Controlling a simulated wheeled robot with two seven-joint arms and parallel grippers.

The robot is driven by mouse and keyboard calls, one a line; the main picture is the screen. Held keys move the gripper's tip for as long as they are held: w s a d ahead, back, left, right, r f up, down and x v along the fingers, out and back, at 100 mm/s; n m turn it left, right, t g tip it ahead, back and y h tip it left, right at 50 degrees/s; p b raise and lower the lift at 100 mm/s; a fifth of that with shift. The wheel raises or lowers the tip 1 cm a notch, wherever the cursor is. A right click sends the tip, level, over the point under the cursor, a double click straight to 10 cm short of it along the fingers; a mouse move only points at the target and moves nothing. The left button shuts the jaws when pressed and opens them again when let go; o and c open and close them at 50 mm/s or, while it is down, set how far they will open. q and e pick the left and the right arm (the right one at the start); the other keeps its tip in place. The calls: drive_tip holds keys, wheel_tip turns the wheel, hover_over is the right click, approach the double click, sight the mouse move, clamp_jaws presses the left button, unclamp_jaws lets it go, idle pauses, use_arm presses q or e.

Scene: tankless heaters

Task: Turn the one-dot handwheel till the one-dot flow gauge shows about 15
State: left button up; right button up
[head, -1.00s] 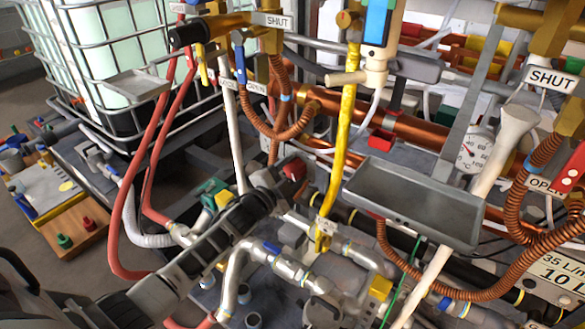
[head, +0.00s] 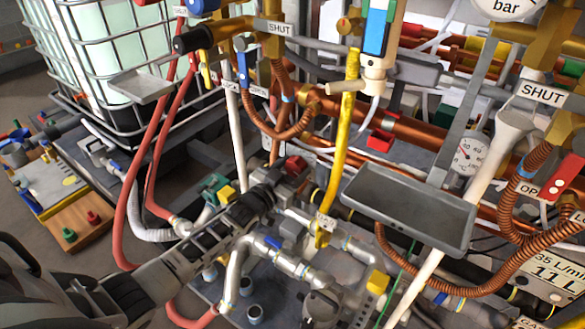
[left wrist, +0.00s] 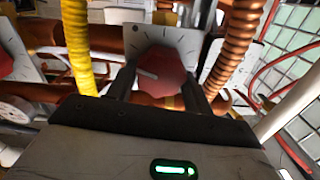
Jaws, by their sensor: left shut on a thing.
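A red handwheel (left wrist: 168,70) with a pale pointer bar sits before a white plate with tick marks in the left wrist view. My left gripper (left wrist: 158,88) is shut on it, one finger on each side. In the head view, my left gripper (head: 277,180) reaches in from the lower left, with a red part (head: 295,165) at its tip. I cannot make out dots on the handwheel. A white readout (head: 556,272) at the lower right edge reads "35 L/min" and "11 L", partly cut off; its dot mark is not visible. My right gripper is not in view.
A grey tray (head: 410,208) stands right of my left gripper. A yellow hose (head: 345,150) hangs close by, and ribbed copper hoses (head: 515,232) curve at the right. Another red knob (left wrist: 8,58) shows at the left wrist view's edge. Pipes crowd the space.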

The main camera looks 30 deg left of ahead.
use_arm(q)
drive_tip(key=shift+f+n, duration=0.1)
drive_tip(key=shift+n, duration=0.5)
drive_tip(key=o, duration=0.7)
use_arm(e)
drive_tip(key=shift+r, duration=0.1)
use_arm(q)
drive_tip(key=s+a+p, duration=0.2)
drive_tip(key=s, duration=1.4)
drive_tip(key=shift+a, duration=0.15)
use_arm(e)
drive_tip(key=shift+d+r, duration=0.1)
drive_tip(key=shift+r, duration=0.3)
